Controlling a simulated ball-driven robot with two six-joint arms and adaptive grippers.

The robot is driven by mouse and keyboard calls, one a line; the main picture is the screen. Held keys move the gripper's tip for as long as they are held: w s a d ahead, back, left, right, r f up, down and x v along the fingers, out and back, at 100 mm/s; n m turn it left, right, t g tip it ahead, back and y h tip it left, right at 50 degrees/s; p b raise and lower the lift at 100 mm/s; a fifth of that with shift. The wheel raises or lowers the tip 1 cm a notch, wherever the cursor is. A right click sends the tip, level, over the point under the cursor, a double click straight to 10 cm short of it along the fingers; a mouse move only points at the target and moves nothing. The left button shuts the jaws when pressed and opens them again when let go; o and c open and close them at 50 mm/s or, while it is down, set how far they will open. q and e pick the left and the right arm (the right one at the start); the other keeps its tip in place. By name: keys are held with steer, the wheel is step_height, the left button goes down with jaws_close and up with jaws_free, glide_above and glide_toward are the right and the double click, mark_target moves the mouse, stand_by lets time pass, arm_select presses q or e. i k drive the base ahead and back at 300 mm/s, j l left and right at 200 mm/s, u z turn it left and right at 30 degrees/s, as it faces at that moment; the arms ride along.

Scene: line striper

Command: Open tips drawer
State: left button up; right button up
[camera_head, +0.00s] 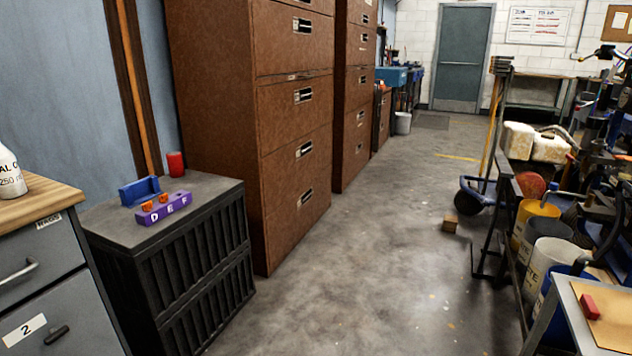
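Neither of my grippers is in view. No drawer carries a readable label for tips, so I cannot tell which one is the tips drawer. A grey drawer cabinet (22,248) with a wooden top stands at the lower left. Its upper drawer has a silver handle (20,271). Its lower drawer (62,318) has a dark handle and a white label with a 2. Both drawers look shut, though the picture edge cuts them off. Tall brown cabinets (289,122) with several shut drawers stand behind, along the left wall.
A black crate-like stand (199,275) holds a purple block marked D E F (164,208), a blue holder (139,191) and a red cup (175,163). A white bottle (8,175) stands on the grey cabinet. Buckets (549,262) and carts line the right.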

mark_target(287, 112)
steer(key=i+u, duration=0.5)
steer(key=i+l+u, duration=0.25)
steer(key=u, duration=0.25)
